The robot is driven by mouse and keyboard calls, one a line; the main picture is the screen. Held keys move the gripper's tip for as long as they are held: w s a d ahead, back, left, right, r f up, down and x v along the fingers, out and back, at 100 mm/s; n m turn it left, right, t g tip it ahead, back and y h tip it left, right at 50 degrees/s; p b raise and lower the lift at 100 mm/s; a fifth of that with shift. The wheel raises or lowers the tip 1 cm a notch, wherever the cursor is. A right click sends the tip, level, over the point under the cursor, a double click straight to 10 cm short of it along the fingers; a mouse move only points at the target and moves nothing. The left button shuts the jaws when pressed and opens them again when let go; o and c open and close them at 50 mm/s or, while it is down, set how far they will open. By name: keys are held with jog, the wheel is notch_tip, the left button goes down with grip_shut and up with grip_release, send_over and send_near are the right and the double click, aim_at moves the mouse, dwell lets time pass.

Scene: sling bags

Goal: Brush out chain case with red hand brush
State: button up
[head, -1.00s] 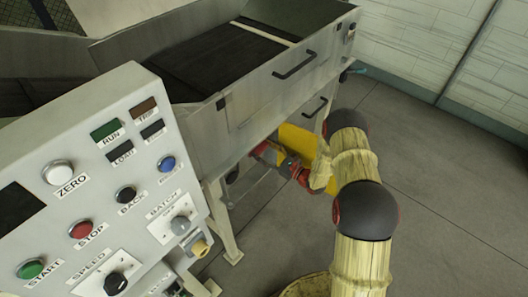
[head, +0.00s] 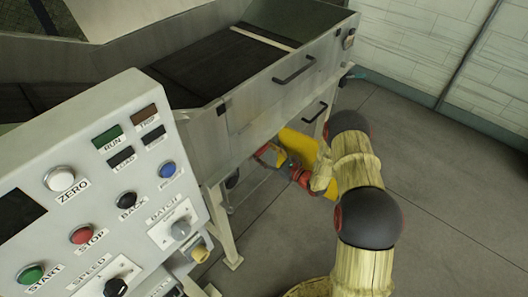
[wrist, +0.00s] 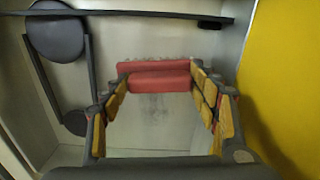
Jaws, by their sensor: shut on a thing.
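The red hand brush (wrist: 154,80) is held crosswise between the yellow-padded fingers of my gripper (wrist: 158,100) in the wrist view. Its pale bristles show along the far edge, close to a light panel with a dark smudge (wrist: 155,106) below the brush. I take this pale-walled space (wrist: 70,156) to be the inside of the chain case. Whether the bristles touch the panel I cannot tell. A yellow cover (wrist: 285,80) stands at the right; it also shows in the head view (head: 299,146), under the machine. My gripper (head: 268,154) is partly hidden there, and the brush is not clear.
In the wrist view a dark round wheel (wrist: 55,31), a smaller one (wrist: 75,122) and a dark bar (wrist: 130,14) lie at the left and top. In the head view a control panel (head: 140,215) stands at front left. The floor (head: 450,190) at right is clear.

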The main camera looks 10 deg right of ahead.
jog(key=shift+f+b, duration=4.9)
jog(key=shift+f, duration=1.4)
jog(key=shift+s+a+r, duration=0.1)
jog(key=shift+s+a, duration=0.25)
jog(key=shift+a, duration=0.2)
jog(key=shift+w+r+p, duration=0.2)
jog(key=shift+r+p, duration=1.1)
jog(key=shift+r, duration=0.8)
jog(key=shift+c, duration=0.4)
jog(key=shift+s+r+p, duration=0.15)
jog(key=shift+r+p, duration=0.8)
jog(key=shift+r, duration=0.6)
jog(key=shift+s+r+p, duration=0.1)
jog(key=shift+r+p, duration=0.85)
jog(key=shift+r, duration=0.55)
jog(key=shift+w+r+p, duration=0.1)
jog(key=shift+r+p, duration=0.7)
jog(key=shift+r, duration=0.85)
jog(key=shift+f, duration=0.1)
jog(key=shift+f+b, duration=5.35)
jog(key=shift+f, duration=1.4)
